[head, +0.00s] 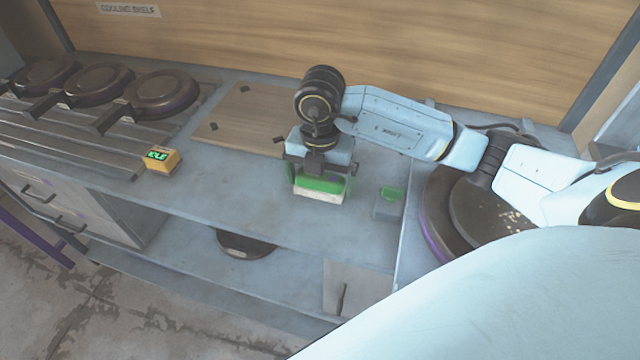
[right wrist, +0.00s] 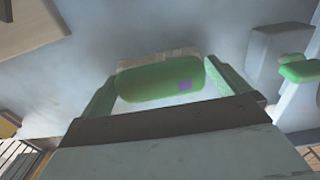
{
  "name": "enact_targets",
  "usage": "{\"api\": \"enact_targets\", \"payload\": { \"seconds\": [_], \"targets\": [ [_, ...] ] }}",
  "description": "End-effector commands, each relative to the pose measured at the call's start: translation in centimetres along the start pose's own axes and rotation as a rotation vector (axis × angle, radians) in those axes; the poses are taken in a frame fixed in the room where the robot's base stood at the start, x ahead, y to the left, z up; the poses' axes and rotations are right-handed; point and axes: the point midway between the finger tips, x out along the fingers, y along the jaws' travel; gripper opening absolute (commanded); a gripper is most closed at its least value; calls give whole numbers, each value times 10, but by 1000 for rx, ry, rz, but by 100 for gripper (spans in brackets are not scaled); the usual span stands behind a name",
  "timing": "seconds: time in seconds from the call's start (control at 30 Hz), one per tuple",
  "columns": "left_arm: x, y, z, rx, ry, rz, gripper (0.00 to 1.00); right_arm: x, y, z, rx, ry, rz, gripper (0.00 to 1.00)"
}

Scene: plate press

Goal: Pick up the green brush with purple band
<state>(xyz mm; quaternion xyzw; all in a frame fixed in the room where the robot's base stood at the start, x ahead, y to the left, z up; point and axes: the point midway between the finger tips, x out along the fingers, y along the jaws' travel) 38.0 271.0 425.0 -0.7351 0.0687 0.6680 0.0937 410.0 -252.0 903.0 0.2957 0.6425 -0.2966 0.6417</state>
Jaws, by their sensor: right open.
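The green brush (head: 320,186) lies on the grey counter with its pale bristles toward the front edge. In the right wrist view the brush (right wrist: 150,84) shows a small purple patch on its green back. My right gripper (head: 320,180) is right over the brush, pointing down. Its two fingers stand open, one at each end of the brush; in the right wrist view the fingers (right wrist: 166,92) flank it with a small gap at the right end. I cannot tell whether the left finger touches it. My left gripper is not in view.
A grey block with a green top (head: 389,203) stands just right of the brush. A round dark press plate (head: 440,235) is farther right. A wooden board (head: 240,120) lies behind, and a yellow timer (head: 162,159) sits left. Counter between timer and brush is clear.

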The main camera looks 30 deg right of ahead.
Motion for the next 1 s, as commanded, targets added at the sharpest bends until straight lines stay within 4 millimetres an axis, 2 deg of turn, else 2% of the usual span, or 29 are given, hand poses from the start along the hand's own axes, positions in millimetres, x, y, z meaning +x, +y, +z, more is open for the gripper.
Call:
{"api": "enact_targets", "payload": {
  "seconds": [0.23, 0.5, 0.77, 0.87, 1.0],
  "targets": [
    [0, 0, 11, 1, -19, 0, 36, 4, 0, 0, 0, 0, 2, 100],
    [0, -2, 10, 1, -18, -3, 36, 4, 0, 0, 0, 0, 2, 67],
    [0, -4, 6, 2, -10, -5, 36, 0, 1, 0, 0, -1, 3, 66],
    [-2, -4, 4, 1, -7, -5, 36, -11, 1, 1, -1, -2, 5, 66],
    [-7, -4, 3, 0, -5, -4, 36, -40, 1, 1, 0, -3, 6, 66]
  ]
}}
